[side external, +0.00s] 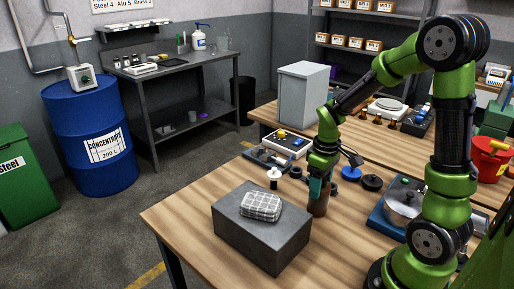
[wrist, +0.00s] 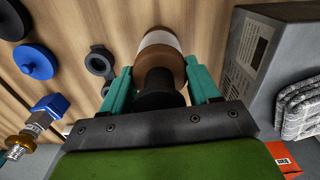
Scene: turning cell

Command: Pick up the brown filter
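The brown filter (side external: 319,207) stands on the wooden table, just right of the grey block, in the side view. In the wrist view the filter (wrist: 165,62) is a brown cylinder with a pale band and a black part nearer my wrist. My gripper (wrist: 160,65) has one teal finger on each side of it, and both fingertips appear to touch its sides. In the side view my gripper (side external: 318,188) points down over the filter and partly hides its upper part. I see no clear gap under the filter.
A grey block (side external: 262,240) with a checked cloth bundle (side external: 261,206) on top stands close on the left. Black discs (side external: 372,183), a blue disc (side external: 349,174) and a white spool-like part (side external: 274,174) lie behind.

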